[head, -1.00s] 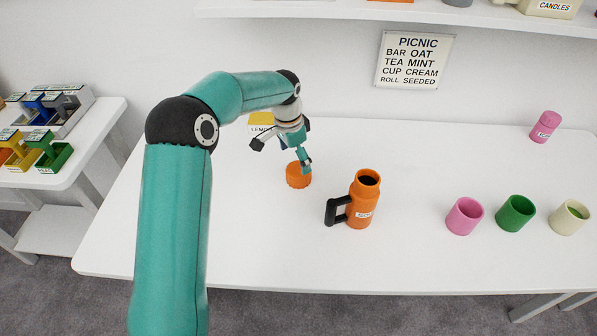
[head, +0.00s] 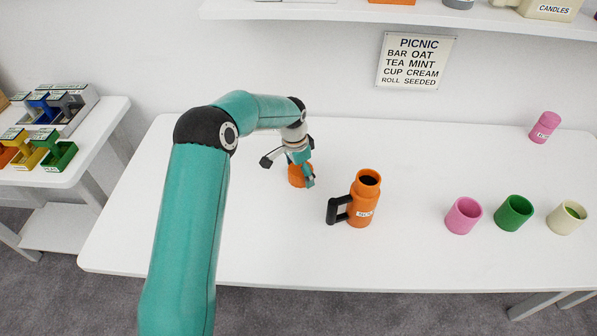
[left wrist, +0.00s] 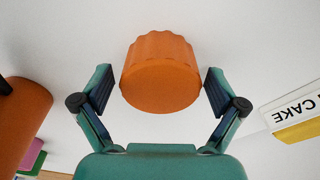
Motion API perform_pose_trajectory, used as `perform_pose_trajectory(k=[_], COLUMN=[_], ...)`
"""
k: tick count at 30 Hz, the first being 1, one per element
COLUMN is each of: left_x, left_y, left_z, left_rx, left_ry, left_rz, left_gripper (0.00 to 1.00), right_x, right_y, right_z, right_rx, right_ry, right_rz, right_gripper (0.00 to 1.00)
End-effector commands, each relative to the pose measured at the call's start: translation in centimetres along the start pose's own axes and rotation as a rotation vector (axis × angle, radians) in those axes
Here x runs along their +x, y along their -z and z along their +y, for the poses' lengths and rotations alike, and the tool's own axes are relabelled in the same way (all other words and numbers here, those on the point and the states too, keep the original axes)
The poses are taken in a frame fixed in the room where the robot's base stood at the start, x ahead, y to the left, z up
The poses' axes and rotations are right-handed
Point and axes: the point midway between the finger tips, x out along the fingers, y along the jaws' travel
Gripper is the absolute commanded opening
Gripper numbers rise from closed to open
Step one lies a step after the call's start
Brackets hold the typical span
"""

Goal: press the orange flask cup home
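The orange flask cup (head: 296,180) stands on the white table, partly hidden behind my left gripper in the head view. In the left wrist view the ribbed cup (left wrist: 160,72) sits between the two spread fingers, with a small gap on each side. My left gripper (head: 300,177) is open around the cup; its fingers also show in the left wrist view (left wrist: 160,90). The orange flask (head: 364,203) with a black handle stands upright to the right of the cup, its dark mouth uncovered. It also shows at the left edge of the left wrist view (left wrist: 22,120). My right gripper is not in view.
Pink (head: 463,215), green (head: 514,212) and cream (head: 567,217) cups stand at the right. A shelf (head: 420,16) overhangs the back. The table's front middle is clear.

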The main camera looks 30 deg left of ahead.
Motion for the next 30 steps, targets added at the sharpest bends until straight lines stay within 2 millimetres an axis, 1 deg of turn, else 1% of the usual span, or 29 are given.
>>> perform_pose_trajectory(k=[1, 7, 8, 16, 20, 23, 26, 29, 30], left_x=[0.0, 0.0, -0.1, -0.2, -0.7, -1.5, -2.8, -4.8, -5.8], left_y=[0.0, 0.0, 0.0, 0.0, 0.1, 0.2, 0.4, 0.6, 0.8], left_z=[0.0, 0.0, 0.0, 0.0, -0.1, -0.1, -0.1, -0.1, -0.1], left_rx=[0.0, 0.0, 0.0, 0.0, 0.0, -0.001, -0.001, -0.001, -0.001], left_ry=[0.0, 0.0, 0.0, 0.001, 0.002, 0.002, 0.003, 0.005, 0.005], left_rz=[0.0, 0.0, 0.0, 0.001, 0.002, 0.002, 0.003, 0.005, 0.005], left_gripper=[0.82, 0.48, 0.47, 0.47, 0.47, 0.47, 0.47, 0.47, 0.47], right_x=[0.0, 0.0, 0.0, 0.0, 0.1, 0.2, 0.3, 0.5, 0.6], right_y=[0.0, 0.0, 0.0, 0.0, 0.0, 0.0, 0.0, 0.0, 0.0], right_z=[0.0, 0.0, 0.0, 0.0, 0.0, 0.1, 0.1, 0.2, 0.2], right_rx=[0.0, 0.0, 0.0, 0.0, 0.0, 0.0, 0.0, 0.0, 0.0], right_ry=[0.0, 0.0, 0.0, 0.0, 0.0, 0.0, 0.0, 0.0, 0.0], right_rz=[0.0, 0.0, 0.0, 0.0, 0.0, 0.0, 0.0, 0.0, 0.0], right_gripper=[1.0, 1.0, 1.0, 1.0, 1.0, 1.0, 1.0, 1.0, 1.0])
